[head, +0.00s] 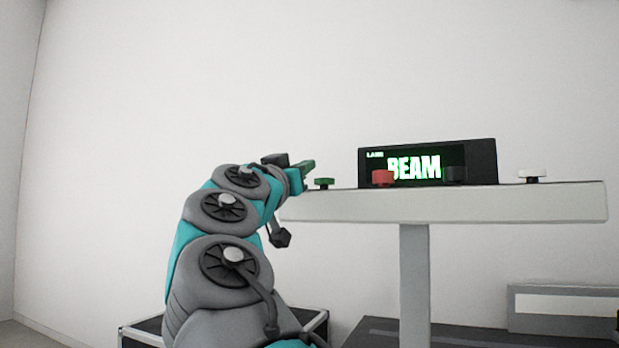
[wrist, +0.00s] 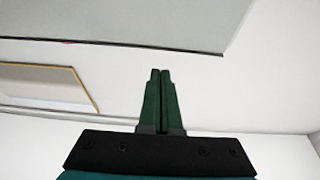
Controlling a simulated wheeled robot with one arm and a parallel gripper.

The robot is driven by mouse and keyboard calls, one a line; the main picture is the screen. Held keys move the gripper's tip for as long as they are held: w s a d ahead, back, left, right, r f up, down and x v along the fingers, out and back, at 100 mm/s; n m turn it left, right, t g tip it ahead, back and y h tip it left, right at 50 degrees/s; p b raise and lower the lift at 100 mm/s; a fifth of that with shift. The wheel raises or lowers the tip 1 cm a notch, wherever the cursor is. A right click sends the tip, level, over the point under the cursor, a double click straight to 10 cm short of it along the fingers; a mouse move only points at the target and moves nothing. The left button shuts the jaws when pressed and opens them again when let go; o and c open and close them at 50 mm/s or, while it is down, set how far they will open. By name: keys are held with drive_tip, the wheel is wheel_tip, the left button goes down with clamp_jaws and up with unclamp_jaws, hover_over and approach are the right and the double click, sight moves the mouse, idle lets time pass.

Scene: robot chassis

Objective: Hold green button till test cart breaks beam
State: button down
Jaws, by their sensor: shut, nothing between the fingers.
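The green button (head: 323,183) stands at the left end of a white raised table (head: 450,205). My gripper (head: 311,166), with green fingers, is just above and slightly left of the button in the head view, and looks apart from it. In the wrist view my gripper (wrist: 160,72) is shut and empty, and no button shows there. A black display box (head: 484,160) on the table reads "LANE" in small letters and "BEAM" in large bright ones. I cannot make out a test cart.
A red button (head: 382,177), a dark button (head: 454,174) and a white button (head: 532,176) also stand on the table. A grey slab (wrist: 140,22) with a straight edge fills the top of the wrist view. A pale framed panel (wrist: 40,90) lies at its left.

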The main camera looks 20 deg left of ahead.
drive_tip(key=b+v, duration=0.1)
drive_tip(key=v, duration=0.5)
drive_tip(key=shift+s+r+b, duration=0.25)
drive_tip(key=shift+s+b, duration=0.1)
drive_tip(key=shift+s, duration=0.05)
drive_tip(key=shift+a, duration=0.1)
idle(0.6)
